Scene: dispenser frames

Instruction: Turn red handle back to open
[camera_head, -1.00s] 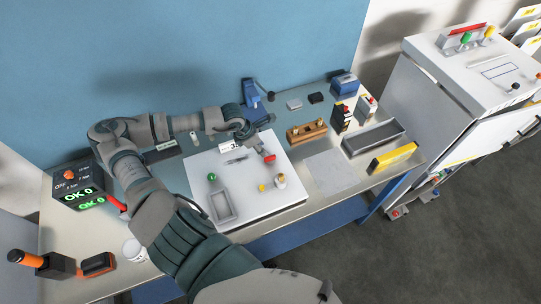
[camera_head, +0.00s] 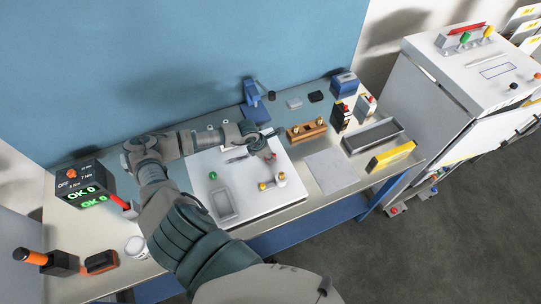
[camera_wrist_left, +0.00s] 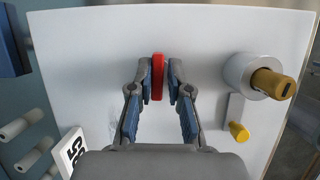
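The red handle (camera_wrist_left: 158,76) stands up from the white panel (camera_wrist_left: 215,25) and lies between the two fingers of my left gripper (camera_wrist_left: 159,80) in the left wrist view. The fingers are drawn in on both sides of it and appear shut on it. In the head view my left gripper (camera_head: 268,153) is over the back right part of the white panel (camera_head: 262,205), and only a little of the red handle (camera_head: 273,156) shows beside it. My right gripper is not in view.
A white cylinder with a gold-coloured knob (camera_wrist_left: 272,82) and a smaller yellow knob (camera_wrist_left: 238,131) stand to the right of the fingers. A wooden block (camera_head: 306,131), a grey tray (camera_head: 373,138) and a blue device (camera_head: 254,102) stand around the panel.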

